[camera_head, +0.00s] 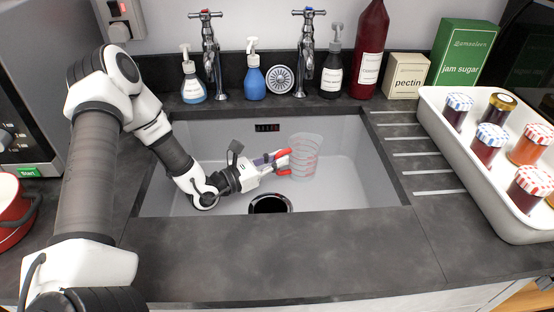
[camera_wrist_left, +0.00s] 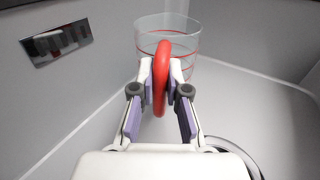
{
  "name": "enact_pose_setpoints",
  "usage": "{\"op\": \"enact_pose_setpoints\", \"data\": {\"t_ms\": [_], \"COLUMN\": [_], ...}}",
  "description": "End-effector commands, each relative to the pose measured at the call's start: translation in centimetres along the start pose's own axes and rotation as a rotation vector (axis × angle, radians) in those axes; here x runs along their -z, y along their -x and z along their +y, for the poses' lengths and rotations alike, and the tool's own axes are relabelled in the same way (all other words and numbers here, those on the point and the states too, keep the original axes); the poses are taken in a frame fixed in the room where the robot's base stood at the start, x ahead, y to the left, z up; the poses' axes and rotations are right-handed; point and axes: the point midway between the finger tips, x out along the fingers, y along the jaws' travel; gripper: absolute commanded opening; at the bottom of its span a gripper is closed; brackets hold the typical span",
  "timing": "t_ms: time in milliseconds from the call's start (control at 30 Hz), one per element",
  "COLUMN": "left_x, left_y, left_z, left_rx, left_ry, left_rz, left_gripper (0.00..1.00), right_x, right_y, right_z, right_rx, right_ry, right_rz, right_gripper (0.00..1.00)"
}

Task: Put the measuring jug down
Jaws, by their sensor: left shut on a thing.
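The measuring jug (camera_head: 304,157) is clear, with red markings and a red handle. My left gripper (camera_head: 283,163) is shut on the handle and holds the jug upright inside the sink (camera_head: 340,190). In the left wrist view my left gripper (camera_wrist_left: 161,85) has one finger on each side of the red handle, and the clear jug body (camera_wrist_left: 185,38) stands beyond it. I cannot tell whether the jug's base touches the sink floor, since the handle and fingers hide part of it. My right gripper is not in view.
The dark sink drain (camera_head: 269,204) lies below the gripper. Two taps (camera_head: 307,55) and several bottles stand behind the sink. A white tray (camera_head: 455,150) of jam jars is at the right, beside the draining grooves. The front counter (camera_head: 290,255) is clear.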

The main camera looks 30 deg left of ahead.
Motion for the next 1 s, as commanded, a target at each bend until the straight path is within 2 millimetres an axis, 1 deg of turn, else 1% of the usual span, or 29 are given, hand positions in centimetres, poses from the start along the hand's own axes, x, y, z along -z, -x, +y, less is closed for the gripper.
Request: {"op": "enact_pose_setpoints", "data": {"t_ms": [233, 267, 300, 333, 767, 867, 967, 1000], "left_x": [0.6, 0.5, 0.4, 0.4, 0.4, -0.2, -1.7, -2.5], "left_y": [0.0, 0.0, 0.0, 0.0, 0.0, 0.0, 0.0, 0.0], "left_z": [0.0, 0.0, 0.0, 0.0, 0.0, 0.0, 0.0, 0.1], "left_rx": [0.000, 0.000, 0.000, 0.000, 0.000, 0.000, 0.000, 0.000], "left_ry": [0.000, 0.000, 0.000, 0.000, 0.000, 0.000, 0.000, 0.000], "left_rz": [-0.001, -0.001, -0.001, 0.000, 0.000, 0.000, 0.000, -0.001], "left_gripper": [0.00, 0.21, 0.35, 0.43, 0.43, 0.43, 0.43, 0.43], "right_x": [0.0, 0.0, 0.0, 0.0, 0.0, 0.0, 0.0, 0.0], "right_y": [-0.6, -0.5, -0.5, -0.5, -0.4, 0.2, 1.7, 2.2], "right_z": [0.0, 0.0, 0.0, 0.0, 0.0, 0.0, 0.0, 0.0], "right_rx": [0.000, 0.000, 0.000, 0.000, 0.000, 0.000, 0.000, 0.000], "right_ry": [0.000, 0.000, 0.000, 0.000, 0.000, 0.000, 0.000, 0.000], "right_rz": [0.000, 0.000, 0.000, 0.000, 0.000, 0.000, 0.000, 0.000], "right_gripper": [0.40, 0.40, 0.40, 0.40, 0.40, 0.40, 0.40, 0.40]}}
